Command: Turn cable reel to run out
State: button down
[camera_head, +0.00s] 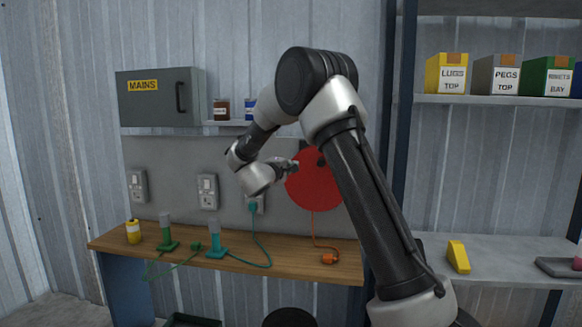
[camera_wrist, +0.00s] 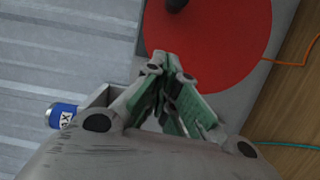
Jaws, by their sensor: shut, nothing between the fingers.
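The cable reel (camera_head: 313,188) is a red disc on the grey wall panel, partly hidden behind my arm. It also fills the upper middle of the wrist view (camera_wrist: 225,48). A dark knob (camera_wrist: 175,4) on its face is cut off by the top edge of that view. An orange cable (camera_head: 313,222) hangs from the reel to an orange plug (camera_head: 328,259) on the bench. My gripper (camera_head: 293,166) is at the reel's left edge. In the wrist view its fingertips (camera_wrist: 171,62) are together and empty, overlapping the disc's rim. I cannot tell whether they touch it.
The wooden bench (camera_head: 300,263) carries a yellow can (camera_head: 133,232), green and teal tools (camera_head: 216,240) and cables. A grey MAINS box (camera_head: 158,97) and a small shelf with cans are above left. A rack with labelled bins (camera_head: 495,75) stands right.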

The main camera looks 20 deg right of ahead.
jog(key=w+d, duration=0.2)
jog(key=d, duration=0.6)
jog(key=shift+f, duration=0.2)
jog(key=shift+d, duration=0.1)
jog(key=shift+s+d+r+m, duration=0.2)
jog(key=shift+s+d+m, duration=0.15)
jog(key=shift+d, duration=0.2)
